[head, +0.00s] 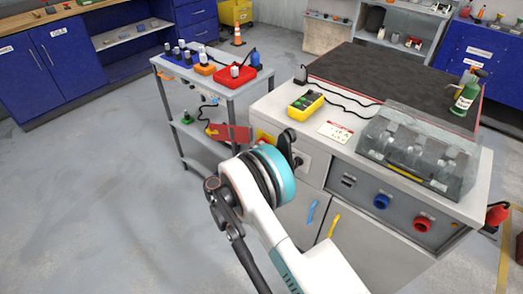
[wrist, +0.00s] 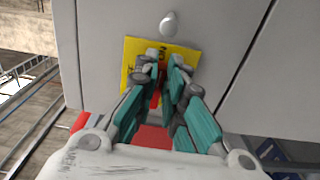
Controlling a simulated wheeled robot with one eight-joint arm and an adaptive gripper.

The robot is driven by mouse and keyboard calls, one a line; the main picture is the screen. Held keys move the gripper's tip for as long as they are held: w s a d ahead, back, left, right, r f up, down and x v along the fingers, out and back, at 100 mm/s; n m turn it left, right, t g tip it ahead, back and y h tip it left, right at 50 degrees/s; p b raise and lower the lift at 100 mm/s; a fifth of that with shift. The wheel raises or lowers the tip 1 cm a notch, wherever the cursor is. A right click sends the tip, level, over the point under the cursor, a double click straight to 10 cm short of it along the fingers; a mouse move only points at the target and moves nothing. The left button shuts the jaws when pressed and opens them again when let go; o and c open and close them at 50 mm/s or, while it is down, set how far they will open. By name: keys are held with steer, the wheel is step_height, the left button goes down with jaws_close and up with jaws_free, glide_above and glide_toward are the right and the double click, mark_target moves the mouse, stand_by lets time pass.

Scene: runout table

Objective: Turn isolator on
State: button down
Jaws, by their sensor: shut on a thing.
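The isolator shows in the wrist view as a yellow plate (wrist: 188,60) on a pale grey cabinet face, with a red handle (wrist: 155,98) in front of it. My gripper (wrist: 161,72) is shut on the red handle, its teal fingers on both sides of it. The fingers cover most of the handle, so its exact angle cannot be told. In the head view, part of the yellow plate (head: 264,137) shows at the left end of the machine, and my wrist hides the fingers.
A rounded grey knob (wrist: 169,25) sits above the plate. In the head view, a flat red piece (head: 229,132) shows beside the plate. A grey cart (head: 215,84) stands left of the machine. A clear guard (head: 420,148) covers the machine's right top. Open floor lies left.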

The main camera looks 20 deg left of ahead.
steer(key=shift+f, duration=0.1)
steer(key=c, duration=1.7)
jaws_free()
steer(key=shift+s+a, duration=0.1)
steer(key=shift+s, duration=0.05)
steer(key=v, duration=1.1)
steer(key=shift+s+a, duration=0.1)
steer(key=shift+s, duration=0.25)
